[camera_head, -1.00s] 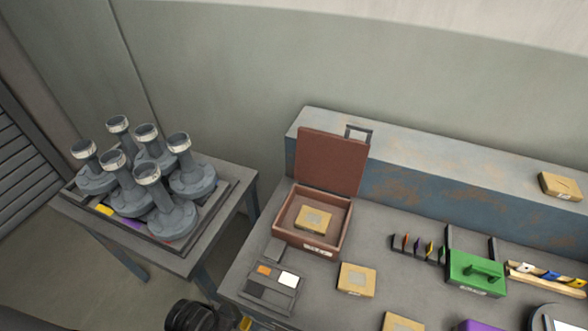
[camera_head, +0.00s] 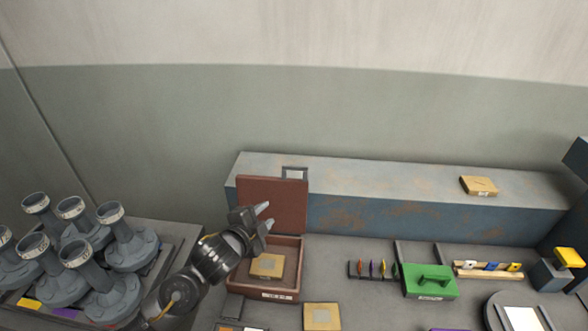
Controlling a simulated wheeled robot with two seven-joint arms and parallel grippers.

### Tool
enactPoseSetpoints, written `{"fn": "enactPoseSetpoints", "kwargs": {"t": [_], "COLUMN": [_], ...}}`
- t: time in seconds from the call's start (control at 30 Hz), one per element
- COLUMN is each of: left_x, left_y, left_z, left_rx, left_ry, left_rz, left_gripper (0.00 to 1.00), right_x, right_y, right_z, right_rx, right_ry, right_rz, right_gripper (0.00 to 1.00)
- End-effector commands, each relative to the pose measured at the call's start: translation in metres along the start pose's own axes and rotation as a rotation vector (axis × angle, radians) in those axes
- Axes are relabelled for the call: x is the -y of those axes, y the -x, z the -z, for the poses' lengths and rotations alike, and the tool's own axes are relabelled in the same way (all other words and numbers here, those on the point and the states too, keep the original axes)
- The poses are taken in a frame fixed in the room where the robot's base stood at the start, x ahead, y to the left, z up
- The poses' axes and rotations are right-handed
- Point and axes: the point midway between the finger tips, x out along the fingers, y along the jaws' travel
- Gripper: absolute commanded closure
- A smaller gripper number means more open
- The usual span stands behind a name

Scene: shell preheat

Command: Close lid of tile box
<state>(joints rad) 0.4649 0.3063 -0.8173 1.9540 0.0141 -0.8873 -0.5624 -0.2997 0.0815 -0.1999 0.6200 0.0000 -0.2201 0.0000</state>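The tile box is a brown open box (camera_head: 264,294) on the table, with a pale label on its front wall. One tan tile (camera_head: 268,265) lies inside. Its lid (camera_head: 288,203) stands raised at the back, near the blue-grey ledge. My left gripper (camera_head: 264,215) is in front of the lid and above the box's left part, with its two fingers apart and nothing between them. I cannot tell whether it touches the lid. My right gripper is not in view.
A rusty blue-grey ledge (camera_head: 400,205) runs behind the box, with a tan tile (camera_head: 479,186) on top. Another tan tile (camera_head: 322,317) lies in front of the box. Grey flanged posts (camera_head: 129,245) fill the left table.

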Motion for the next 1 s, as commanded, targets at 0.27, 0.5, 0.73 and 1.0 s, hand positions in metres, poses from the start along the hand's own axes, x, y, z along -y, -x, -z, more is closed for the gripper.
{"fn": "enactPoseSetpoints", "kwargs": {"t": [0.27, 0.5, 0.73, 1.0], "left_x": [0.064, 0.07, 0.075, 0.08], "left_y": [-0.026, -0.029, -0.052, -0.099], "left_z": [0.036, 0.041, 0.046, 0.053], "left_rx": [-0.114, -0.128, -0.127, -0.126], "left_ry": [-0.363, -0.406, -0.403, -0.402], "left_rz": [0.114, 0.127, 0.127, 0.127], "left_gripper": [0.65, 0.65, 0.65, 0.65], "right_x": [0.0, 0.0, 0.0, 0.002], "right_y": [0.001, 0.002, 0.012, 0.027], "right_z": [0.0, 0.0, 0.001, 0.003], "right_rx": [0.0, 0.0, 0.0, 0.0], "right_ry": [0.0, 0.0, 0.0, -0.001], "right_rz": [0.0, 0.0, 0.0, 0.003], "right_gripper": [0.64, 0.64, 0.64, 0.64]}}
